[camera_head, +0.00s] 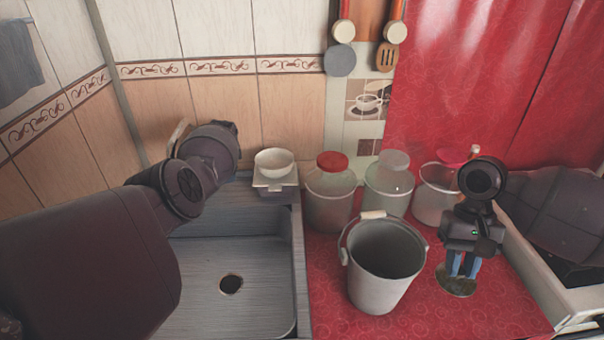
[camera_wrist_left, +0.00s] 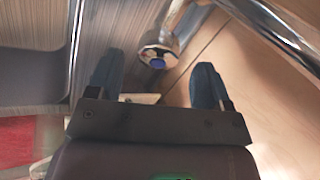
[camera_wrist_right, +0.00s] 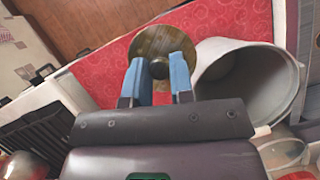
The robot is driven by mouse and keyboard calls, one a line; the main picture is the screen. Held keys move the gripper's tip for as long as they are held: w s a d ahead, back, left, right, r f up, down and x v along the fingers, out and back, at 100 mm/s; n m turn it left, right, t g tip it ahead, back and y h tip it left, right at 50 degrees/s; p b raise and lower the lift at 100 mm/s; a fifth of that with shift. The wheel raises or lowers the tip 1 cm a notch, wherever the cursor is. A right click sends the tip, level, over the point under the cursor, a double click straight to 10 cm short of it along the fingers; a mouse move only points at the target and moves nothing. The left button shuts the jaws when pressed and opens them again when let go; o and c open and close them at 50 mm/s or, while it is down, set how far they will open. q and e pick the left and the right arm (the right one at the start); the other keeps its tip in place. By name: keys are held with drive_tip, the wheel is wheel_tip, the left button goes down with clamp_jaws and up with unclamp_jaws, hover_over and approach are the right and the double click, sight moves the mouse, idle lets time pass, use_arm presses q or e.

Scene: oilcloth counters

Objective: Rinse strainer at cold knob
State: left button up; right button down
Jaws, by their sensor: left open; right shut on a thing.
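The strainer, a round brass-coloured disc (camera_wrist_right: 182,38) with a dark centre knob, is between the blue fingers of my right gripper (camera_wrist_right: 158,75). In the head view the strainer (camera_head: 457,287) is low over the red counter, right of the bucket; I cannot tell whether it touches the cloth. My right gripper (camera_head: 462,265) is shut on its knob and points down. The cold knob (camera_wrist_left: 157,60), chrome with a blue cap, shows in the left wrist view between the spread fingers of my open left gripper (camera_wrist_left: 157,75). In the head view my left arm hides the left fingers and the knob.
The grey sink (camera_head: 220,247) with a drain hole is left of the red counter (camera_head: 345,318). A pail (camera_head: 380,285) stands between the sink and the strainer. Jars (camera_head: 330,205) line the wall behind. A white bowl (camera_head: 274,161) sits at the sink's back corner.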

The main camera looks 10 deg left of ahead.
sight(452, 282)
use_arm(q)
drive_tip(key=shift+b+x, duration=1.8)
use_arm(e)
drive_tip(key=shift+f, duration=2.85)
